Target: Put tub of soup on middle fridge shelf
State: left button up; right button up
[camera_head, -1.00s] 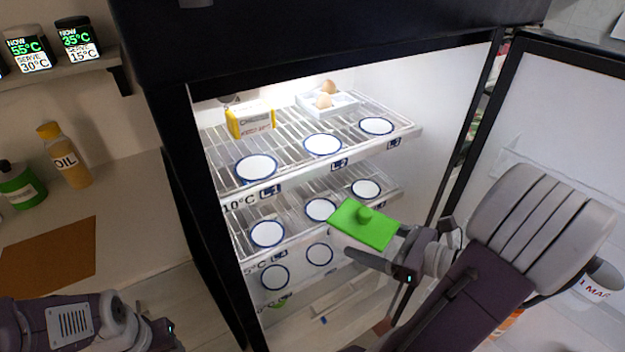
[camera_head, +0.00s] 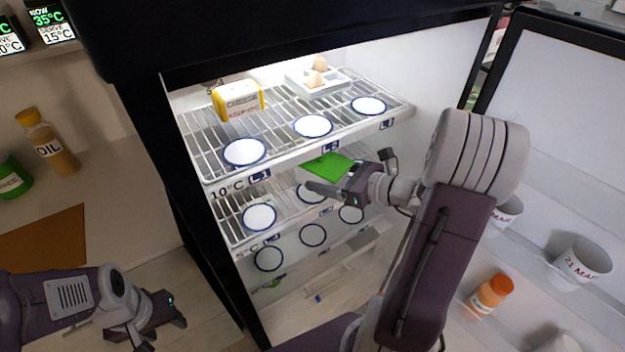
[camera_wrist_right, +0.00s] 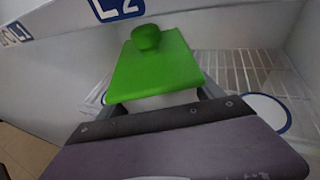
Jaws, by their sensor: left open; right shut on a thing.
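The tub of soup has a flat green lid (camera_head: 328,168) with a round knob, and it is inside the open fridge. My right gripper (camera_head: 345,182) is shut on the tub, just under the front edge of the top shelf and over the middle shelf. In the right wrist view the green lid (camera_wrist_right: 155,65) and its knob show between the fingers, with the L2 label just above. The middle shelf (camera_head: 240,236) has white round blue-rimmed markers; the arm and tub partly hide them. My left gripper (camera_head: 165,318) is open and empty, low at the left, outside the fridge.
The top shelf (camera_head: 205,165) holds a yellow-and-white carton (camera_head: 238,101) and an egg tray (camera_head: 318,80). The fridge door (camera_head: 560,130) stands open at the right, with cups and an orange-capped bottle (camera_head: 489,295). An oil bottle (camera_head: 48,145) stands on the left counter.

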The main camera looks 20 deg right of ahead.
jog(key=w, duration=0.5)
jog(key=shift+w+a, duration=0.4)
jog(key=shift+w+f, duration=0.2)
jog(key=shift+f, duration=0.1)
jog(key=shift+f+b, duration=0.7)
jog(key=shift+f, duration=0.8)
notch_tip(320, 180, down, 4)
jog(key=shift+w+r+b, duration=0.15)
jog(key=shift+r+b, duration=0.05)
jog(key=shift+b, duration=0.55)
jog(key=shift+r, duration=0.1)
jog(key=o, duration=1.4)
jog(key=shift+f, duration=0.2)
jog(key=o, duration=0.5)
jog(key=shift+c, duration=0.2)
